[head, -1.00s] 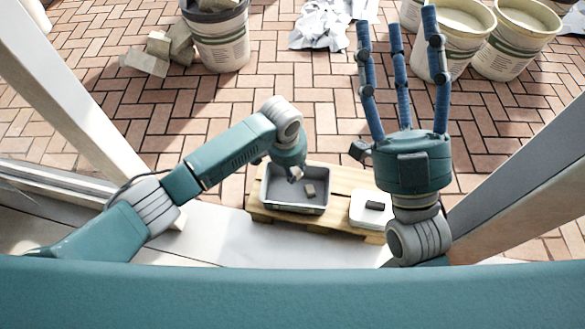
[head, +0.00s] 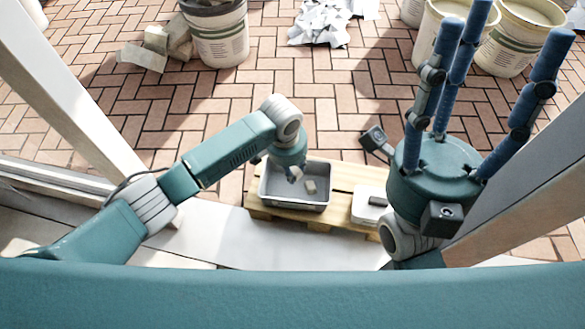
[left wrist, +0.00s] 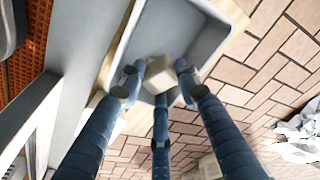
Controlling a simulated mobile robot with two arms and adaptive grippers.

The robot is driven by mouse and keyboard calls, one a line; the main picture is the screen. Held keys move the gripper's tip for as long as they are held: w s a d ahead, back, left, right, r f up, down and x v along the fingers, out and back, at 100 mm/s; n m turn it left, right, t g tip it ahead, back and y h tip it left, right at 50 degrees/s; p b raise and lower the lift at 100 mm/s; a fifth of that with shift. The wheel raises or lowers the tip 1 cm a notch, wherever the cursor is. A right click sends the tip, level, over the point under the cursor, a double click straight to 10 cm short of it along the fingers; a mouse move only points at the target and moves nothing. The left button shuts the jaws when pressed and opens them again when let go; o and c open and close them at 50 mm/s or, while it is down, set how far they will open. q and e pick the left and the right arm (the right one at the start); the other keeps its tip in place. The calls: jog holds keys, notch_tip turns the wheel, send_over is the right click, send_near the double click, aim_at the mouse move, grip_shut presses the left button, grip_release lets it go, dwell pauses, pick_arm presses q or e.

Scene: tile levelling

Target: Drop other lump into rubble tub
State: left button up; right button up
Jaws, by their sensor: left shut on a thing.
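The rubble tub (head: 263,196) is a grey open box on a wooden pallet, in the middle of the head view. My left gripper (head: 294,170) points down over it, shut on a pale lump (left wrist: 165,74). In the left wrist view the three blue fingers close around this lump, with the tub's grey wall (left wrist: 206,42) behind it. In the head view another pale lump (head: 310,187) shows within the tub's outline, just right of the gripper. Most left fingers are hidden by the wrist in the head view. My right gripper (head: 490,75) points up, open and empty.
The pallet (head: 345,176) also bears a white box (head: 368,206) with a dark item on top, right of the tub. Crumpled paper (head: 320,22) and more buckets (head: 520,35) lie further right. The brick paving between is clear.

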pick_arm(q)
jog(key=shift+f, duration=0.4)
jog(key=o, duration=1.3)
jog(key=shift+r, duration=0.15)
jog(key=r, duration=0.4)
jog(key=s+r, duration=0.1)
jog(key=r, duration=0.2)
jog(key=a+r, duration=0.1)
jog(key=r, duration=0.3)
jog(key=shift+s+r, duration=0.2)
jog(key=shift+r, duration=0.1)
